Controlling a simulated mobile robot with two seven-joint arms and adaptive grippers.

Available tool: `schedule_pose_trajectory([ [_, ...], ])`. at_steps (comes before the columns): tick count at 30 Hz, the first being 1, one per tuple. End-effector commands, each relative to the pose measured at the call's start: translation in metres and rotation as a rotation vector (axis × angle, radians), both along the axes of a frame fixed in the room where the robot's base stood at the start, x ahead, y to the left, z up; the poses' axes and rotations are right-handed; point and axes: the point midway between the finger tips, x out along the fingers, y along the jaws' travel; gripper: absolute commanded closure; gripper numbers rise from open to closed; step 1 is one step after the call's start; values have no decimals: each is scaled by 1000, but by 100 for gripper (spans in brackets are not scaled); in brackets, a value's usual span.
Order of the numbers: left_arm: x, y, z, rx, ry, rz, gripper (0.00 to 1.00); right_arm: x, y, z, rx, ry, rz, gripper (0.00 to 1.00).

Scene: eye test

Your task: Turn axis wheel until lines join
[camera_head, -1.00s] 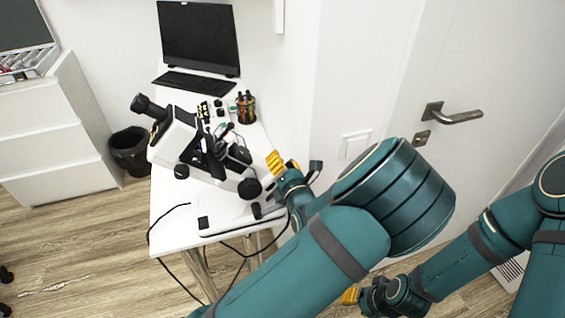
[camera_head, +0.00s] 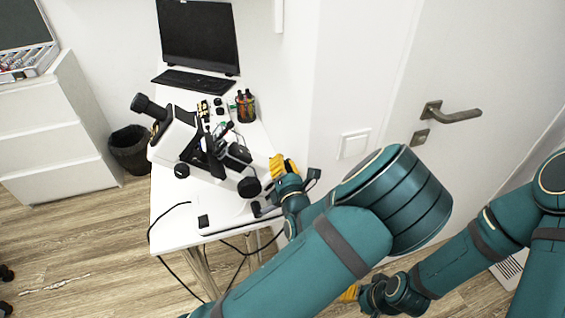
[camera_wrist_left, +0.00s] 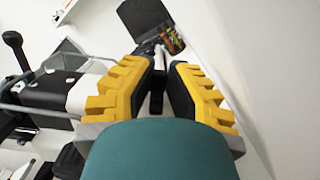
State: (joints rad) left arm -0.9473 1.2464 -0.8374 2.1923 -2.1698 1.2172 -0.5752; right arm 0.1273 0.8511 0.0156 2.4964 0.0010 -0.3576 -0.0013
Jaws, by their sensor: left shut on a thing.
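A black and white lensmeter-like instrument (camera_head: 178,136) stands on the white table, its black eyepiece at the upper left. My left gripper (camera_head: 278,166) is at its right side, with yellow fingers. In the left wrist view the fingers (camera_wrist_left: 162,85) are close together, with a narrow dark part (camera_wrist_left: 156,98) between their pads. This seems to be the axis wheel, mostly hidden. A round black knob (camera_head: 249,187) shows on the instrument just left of the gripper. My right gripper (camera_head: 350,293) is low, away from the table; its fingers are too small to judge. No joining lines can be seen.
A monitor (camera_head: 198,36) and keyboard (camera_head: 196,84) stand at the table's back. A pen holder (camera_head: 246,106) is behind the instrument. A wall and a door with a handle (camera_head: 450,115) are close on the right. Black cables hang at the table's front.

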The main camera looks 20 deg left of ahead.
Motion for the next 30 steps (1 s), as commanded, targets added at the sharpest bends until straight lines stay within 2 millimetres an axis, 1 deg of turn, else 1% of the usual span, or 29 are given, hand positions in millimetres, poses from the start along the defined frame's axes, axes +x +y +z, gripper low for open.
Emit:
schedule_pose_trajectory([
  [1, 0, 1, 1, 0, -2, 1, 77, 0, 0, 0, 0, 0, 0, 61],
  [2, 0, 1, 1, 0, -2, 1, 67, 0, 0, 0, 0, 0, 0, 61],
  [3, 0, 0, 1, 0, -2, 1, 54, 0, 0, 0, 0, 0, 0, 61],
  [13, -1, -1, 0, 0, 1, 1, 54, 0, 0, 0, 0, 0, 0, 61],
  [17, -9, -6, -1, -2, 1, 0, 54, 0, 0, 0, 0, 0, 0, 61],
  [20, -23, -14, -2, 0, 1, -2, 54, 0, 0, 0, 0, 0, 0, 61],
  [27, -67, -38, -6, -1, 0, -2, 54, 0, 0, 0, 0, 0, 0, 61],
  [30, -82, -46, -8, 0, 1, -2, 54, 0, 0, 0, 0, 0, 0, 61],
])
